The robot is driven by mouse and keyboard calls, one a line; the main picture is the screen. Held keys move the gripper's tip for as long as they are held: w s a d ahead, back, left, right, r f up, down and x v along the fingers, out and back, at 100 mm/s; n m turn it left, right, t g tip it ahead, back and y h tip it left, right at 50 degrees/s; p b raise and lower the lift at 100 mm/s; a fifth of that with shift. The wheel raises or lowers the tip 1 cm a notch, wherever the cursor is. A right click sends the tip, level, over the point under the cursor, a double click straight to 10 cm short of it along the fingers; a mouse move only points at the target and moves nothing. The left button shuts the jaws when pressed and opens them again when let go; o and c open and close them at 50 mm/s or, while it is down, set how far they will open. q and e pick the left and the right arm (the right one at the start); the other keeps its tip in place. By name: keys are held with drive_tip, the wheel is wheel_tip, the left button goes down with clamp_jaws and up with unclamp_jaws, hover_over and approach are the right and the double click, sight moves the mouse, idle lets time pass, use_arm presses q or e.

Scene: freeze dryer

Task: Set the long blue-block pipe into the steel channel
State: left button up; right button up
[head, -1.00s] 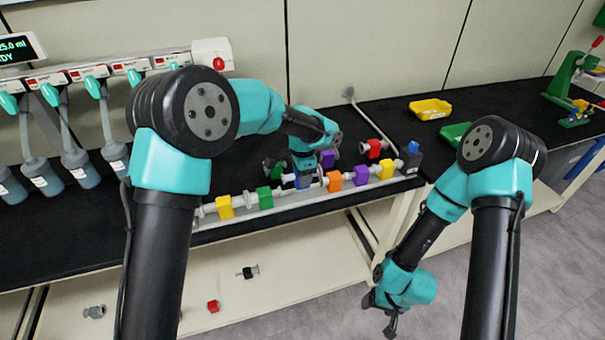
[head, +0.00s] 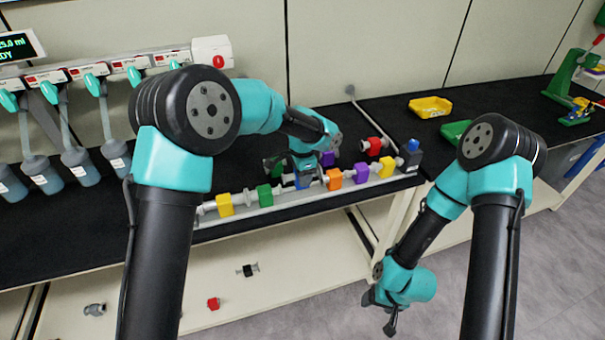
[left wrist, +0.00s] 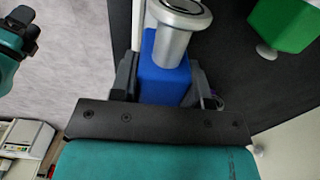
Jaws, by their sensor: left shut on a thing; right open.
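My left gripper (head: 303,176) is shut on the blue block (left wrist: 165,82) of a pipe. In the left wrist view the block sits between the two dark fingers, with a silver flanged pipe end (left wrist: 176,38) sticking out. In the head view the blue block (head: 303,183) is partly hidden by the gripper. It is at the steel channel (head: 290,206), in the row between a green block (head: 264,196) and an orange block (head: 334,180). I cannot tell whether it touches the channel floor. My right gripper (head: 388,322) is open and empty, low in front of the bench.
The channel also holds yellow (head: 225,205) and purple (head: 361,174) blocks, with a dark end block (head: 411,160) at right. Loose red (head: 375,146) and green-block pipes lie behind. Yellow (head: 430,107) and green trays stand further right. Several bottles hang at left.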

use_arm(q)
drive_tip(key=shift+f, duration=2)
idle(2.0)
drive_tip(key=o, duration=1.2)
wheel_tip(320, 180, up, 18)
drive_tip(key=shift+f, duration=0.25)
